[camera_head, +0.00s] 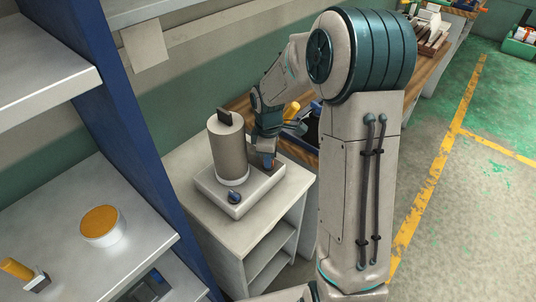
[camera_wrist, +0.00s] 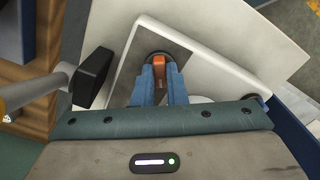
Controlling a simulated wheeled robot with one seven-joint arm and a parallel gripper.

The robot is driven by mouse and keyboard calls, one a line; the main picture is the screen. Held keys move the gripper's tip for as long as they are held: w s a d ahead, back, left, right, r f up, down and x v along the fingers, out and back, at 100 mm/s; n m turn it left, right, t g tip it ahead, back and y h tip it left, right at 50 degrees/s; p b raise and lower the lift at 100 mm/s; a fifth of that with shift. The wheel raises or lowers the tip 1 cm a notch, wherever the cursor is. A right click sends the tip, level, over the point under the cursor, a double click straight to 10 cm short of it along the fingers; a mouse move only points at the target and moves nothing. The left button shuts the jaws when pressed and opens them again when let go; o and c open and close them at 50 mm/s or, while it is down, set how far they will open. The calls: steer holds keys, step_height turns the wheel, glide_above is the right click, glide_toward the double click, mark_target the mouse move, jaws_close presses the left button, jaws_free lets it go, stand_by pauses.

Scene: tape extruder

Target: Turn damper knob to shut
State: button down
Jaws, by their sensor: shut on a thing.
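The extruder is a grey cylinder (camera_head: 228,152) with a dark tab on top, standing on a pale box-shaped base (camera_head: 215,192). My gripper (camera_head: 267,162) reaches down at the base's back right corner, beside the cylinder. In the wrist view, my gripper's two blue fingers (camera_wrist: 159,78) are closed on the damper knob (camera_wrist: 159,64), which has an orange grip on a dark round foot. The fingers hide part of the knob. Its exact angle against any marks cannot be told.
A small blue-and-dark part (camera_head: 233,197) is at the base's front. The base rests on a pale cabinet (camera_head: 185,165). A black-headed tool (camera_wrist: 95,77) lies close left of the fingers. A blue-edged shelf (camera_head: 150,130) with a round orange-topped tub (camera_head: 100,222) stands left.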

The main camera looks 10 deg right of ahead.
steer(key=n+p, duration=0.2)
steer(key=n, duration=0.2)
steer(key=shift+r, duration=0.2)
steer(key=shift+f+n+p, duration=0.1)
steer(key=shift+n+p, duration=0.75)
steer(key=shift+n, duration=0.65)
steer(key=c, duration=1.5)
jaws_free()
steer(key=shift+o, duration=0.2)
step_height(320, 180, up, 14)
steer(key=shift+f, duration=0.15)
